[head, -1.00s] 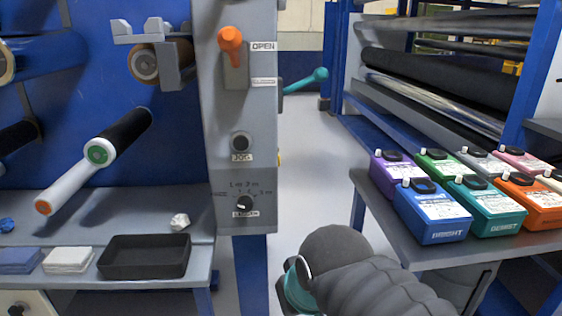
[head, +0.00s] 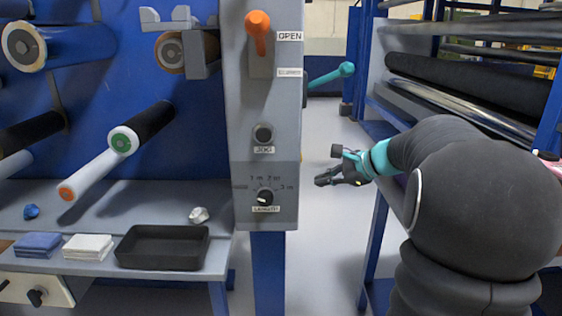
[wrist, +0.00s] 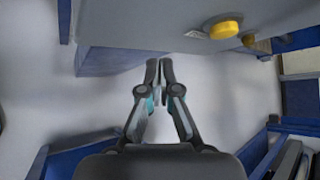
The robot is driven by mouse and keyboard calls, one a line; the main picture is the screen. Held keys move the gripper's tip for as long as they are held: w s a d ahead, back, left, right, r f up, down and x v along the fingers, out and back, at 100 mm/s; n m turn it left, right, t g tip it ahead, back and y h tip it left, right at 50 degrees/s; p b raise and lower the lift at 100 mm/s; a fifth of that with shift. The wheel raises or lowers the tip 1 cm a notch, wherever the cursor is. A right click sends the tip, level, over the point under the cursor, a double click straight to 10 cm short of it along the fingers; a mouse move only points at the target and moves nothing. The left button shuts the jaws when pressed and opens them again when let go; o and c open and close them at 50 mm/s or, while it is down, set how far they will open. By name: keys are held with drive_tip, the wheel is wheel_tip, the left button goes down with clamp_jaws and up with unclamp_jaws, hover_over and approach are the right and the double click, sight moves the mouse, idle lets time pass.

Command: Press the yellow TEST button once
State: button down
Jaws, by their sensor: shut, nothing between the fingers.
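The yellow button (wrist: 224,29), a round cap on the side of the grey control box, shows at the upper right of the wrist view. I cannot read a TEST label in these frames. My gripper (wrist: 160,68) is shut and empty, with its fingertips below and left of the button in that view, apart from it. In the head view my gripper (head: 329,166) hangs just right of the control panel (head: 240,165), pointing left towards its side face. The button's face is hidden from the head view.
The panel front carries an orange OPEN lever (head: 258,32), a dark JOG button (head: 263,134) and a LENGTH dial (head: 265,196). Blue-framed roller racks (head: 465,85) stand at the right. Floor between is clear.

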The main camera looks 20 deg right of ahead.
drive_tip(key=w+d+r+m+t, duration=0.2)
drive_tip(key=w+d+m, duration=0.3)
drive_tip(key=d, duration=0.4)
drive_tip(key=shift+w+d+r+t+y, duration=0.15)
drive_tip(key=shift+w+d+t+y, duration=0.3)
drive_tip(key=shift+t, duration=0.35)
drive_tip(key=shift+a, duration=0.1)
drive_tip(key=w+a+b, duration=0.2)
drive_tip(key=a, duration=0.6)
drive_tip(key=shift+w+a+b, duration=0.25)
drive_tip(key=shift+b, duration=0.1)
drive_tip(key=shift+a, duration=0.1)
drive_tip(key=shift+a, duration=0.3)
drive_tip(key=shift+w+a, duration=0.2)
drive_tip(key=shift+a, duration=0.25)
idle(1.2)
drive_tip(key=shift+s+d, duration=0.25)
drive_tip(key=shift+d, duration=0.6)
